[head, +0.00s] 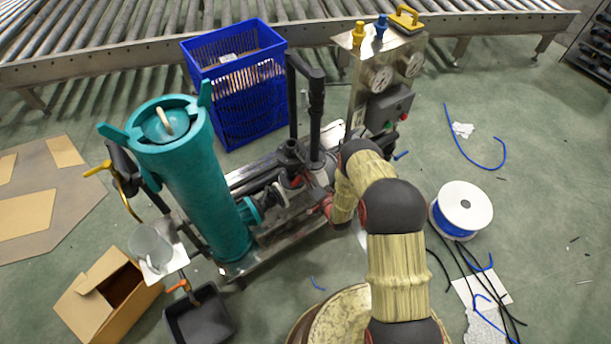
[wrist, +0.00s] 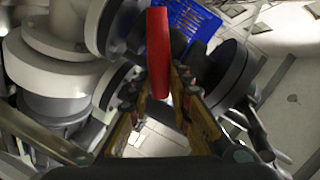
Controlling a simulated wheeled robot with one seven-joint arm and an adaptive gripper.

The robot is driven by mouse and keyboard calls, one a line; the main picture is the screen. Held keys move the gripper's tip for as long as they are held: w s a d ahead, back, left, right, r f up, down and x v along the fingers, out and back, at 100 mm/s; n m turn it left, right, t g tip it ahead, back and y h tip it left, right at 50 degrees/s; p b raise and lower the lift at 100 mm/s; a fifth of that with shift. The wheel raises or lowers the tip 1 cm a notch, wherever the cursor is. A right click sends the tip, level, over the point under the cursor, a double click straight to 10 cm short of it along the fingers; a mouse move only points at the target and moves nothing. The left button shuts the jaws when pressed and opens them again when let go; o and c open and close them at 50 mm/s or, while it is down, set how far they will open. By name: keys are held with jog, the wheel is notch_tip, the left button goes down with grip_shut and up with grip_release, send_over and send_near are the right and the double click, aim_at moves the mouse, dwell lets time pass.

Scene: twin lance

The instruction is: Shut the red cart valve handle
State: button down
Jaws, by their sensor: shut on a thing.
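The red valve handle (wrist: 158,55) stands as a flat upright bar in the middle of the wrist view. My gripper (wrist: 161,84) has one finger on each side of it and is shut on it. Grey-white pipe flanges (wrist: 60,60) lie left of the handle, and a dark round flange (wrist: 228,78) lies to its right. In the head view the cart (head: 285,240) stands at the centre, with a tall teal filter vessel (head: 190,180) on its left. My arm hides the gripper and most of the handle there; small red parts show low among the pipes.
A blue crate stack (head: 235,95) stands behind the cart, before a roller conveyor (head: 120,50). A gauge panel (head: 380,75) rises at the cart's right end. A cable spool (head: 462,209) and loose cables lie right. A cardboard box (head: 105,295) and black bin (head: 200,318) stand front left.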

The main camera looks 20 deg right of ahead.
jog(key=shift+d+f+m+g+y, duration=0.1)
jog(key=shift+f+m+y, duration=0.2)
jog(key=shift+m, duration=0.55)
jog(key=shift+d+f+m+g+y, duration=0.15)
jog(key=shift+f+m, duration=0.1)
jog(key=shift+m, duration=0.65)
jog(key=shift+d+f+m+g+y, duration=0.1)
jog(key=shift+f+m+y, duration=0.2)
jog(key=shift+m, duration=0.55)
jog(key=c, duration=1.7)
grip_release()
jog(key=shift+o, duration=0.3)
jog(key=v, duration=1.2)
